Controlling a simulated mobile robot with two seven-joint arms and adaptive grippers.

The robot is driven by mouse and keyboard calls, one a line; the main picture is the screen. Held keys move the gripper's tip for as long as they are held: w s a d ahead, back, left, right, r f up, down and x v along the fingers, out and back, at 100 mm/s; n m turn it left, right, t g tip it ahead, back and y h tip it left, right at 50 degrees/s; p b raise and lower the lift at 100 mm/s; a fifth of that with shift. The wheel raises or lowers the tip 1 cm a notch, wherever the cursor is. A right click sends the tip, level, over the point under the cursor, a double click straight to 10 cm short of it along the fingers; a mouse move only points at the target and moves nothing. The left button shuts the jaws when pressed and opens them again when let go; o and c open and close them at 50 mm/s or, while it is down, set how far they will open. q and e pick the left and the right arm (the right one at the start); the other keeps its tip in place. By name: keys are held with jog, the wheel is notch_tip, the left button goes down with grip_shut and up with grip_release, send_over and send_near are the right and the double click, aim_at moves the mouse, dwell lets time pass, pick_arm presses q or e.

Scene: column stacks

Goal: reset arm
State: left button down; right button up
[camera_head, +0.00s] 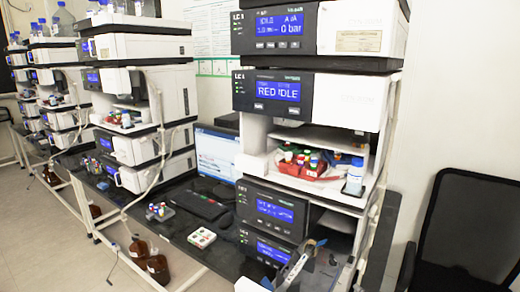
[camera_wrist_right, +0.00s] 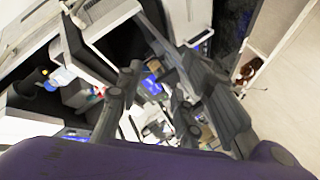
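My right gripper (camera_wrist_right: 163,78) shows in the right wrist view, with its two dark jointed fingers spread apart and nothing between them. Behind the fingers are tilted, partly hidden parts of the bench and instruments. My left gripper is in neither view.
The near column stack (camera_head: 315,95) has blue displays and a red tray (camera_head: 300,168) of vials beside a bottle (camera_head: 355,177). More stacks stand leftward. The bench holds a keyboard (camera_head: 200,203), monitor (camera_head: 217,155) and white vial holder (camera_head: 201,238). A black chair (camera_head: 465,225) stands right.

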jog(key=s+d+f+m+g+h, duration=0.1)
jog(key=s+d+f+m+g, duration=0.15)
jog(key=s+f, duration=0.45)
jog(key=s+d+f+m+g+h, duration=0.1)
jog(key=s+d+f+m+g, duration=0.2)
jog(key=s+f, duration=0.4)
jog(key=s+a+f+m+g+y, duration=0.15)
jog(key=s+f+g, duration=0.25)
jog(key=s, duration=0.5)
jog(key=s+f+m+g+h, duration=0.1)
jog(key=s+f+m+g, duration=0.25)
jog(key=s, duration=0.55)
jog(key=w+a+f+n+t+y, duration=0.1)
jog(key=w+a+f+t, duration=0.3)
jog(key=w+f+t, duration=0.3)
notch_tip(320, 180, down, 4)
jog(key=shift+w+f+y, duration=0.1)
jog(key=shift+w+y, duration=0.25)
jog(key=shift+w, duration=0.15)
